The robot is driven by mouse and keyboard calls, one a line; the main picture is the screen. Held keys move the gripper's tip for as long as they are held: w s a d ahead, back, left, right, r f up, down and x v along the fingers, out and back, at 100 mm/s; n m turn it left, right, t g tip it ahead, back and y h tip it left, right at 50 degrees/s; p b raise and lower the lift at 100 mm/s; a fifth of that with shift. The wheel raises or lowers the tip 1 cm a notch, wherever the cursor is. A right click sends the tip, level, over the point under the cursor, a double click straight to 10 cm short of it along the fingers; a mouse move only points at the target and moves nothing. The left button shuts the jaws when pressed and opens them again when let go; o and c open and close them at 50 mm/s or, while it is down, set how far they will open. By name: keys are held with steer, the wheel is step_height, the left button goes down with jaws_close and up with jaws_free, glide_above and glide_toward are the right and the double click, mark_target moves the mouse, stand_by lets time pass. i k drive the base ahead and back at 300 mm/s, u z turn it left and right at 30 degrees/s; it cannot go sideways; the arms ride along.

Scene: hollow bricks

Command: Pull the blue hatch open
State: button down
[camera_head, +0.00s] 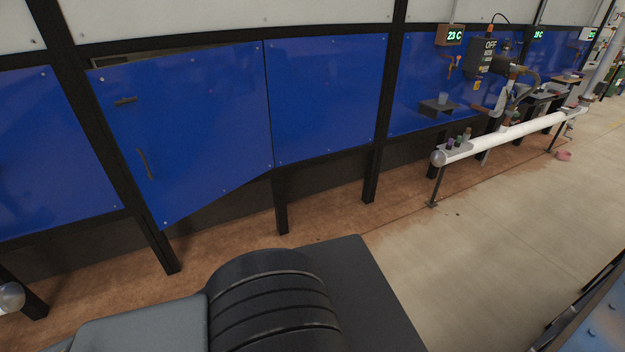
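The blue hatch (190,120) is a large flat panel in the dark-framed wall at left centre. It stands ajar: its left edge is swung out from the frame, with a dark gap along the top, and its right edge meets the neighbouring blue panel. A dark curved handle (146,163) sits near its lower left edge, and a small dark latch-like bar (126,100) sits above it. My gripper is not in view. Only dark grey parts of my own body show at the bottom, apart from the hatch.
Fixed blue panels (325,95) flank the hatch between black posts (371,170). A white pipe rail (510,133) on legs, with small cups on its near end, stands at right. Brown floor lies below the hatch, and the pale floor (500,240) at right is largely clear.

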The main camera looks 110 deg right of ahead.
mark_target(197, 130)
steer(key=z, duration=0.95)
steer(key=k, duration=0.1)
steer(key=z, duration=1)
steer(key=i, duration=0.95)
steer(key=z, duration=0.1)
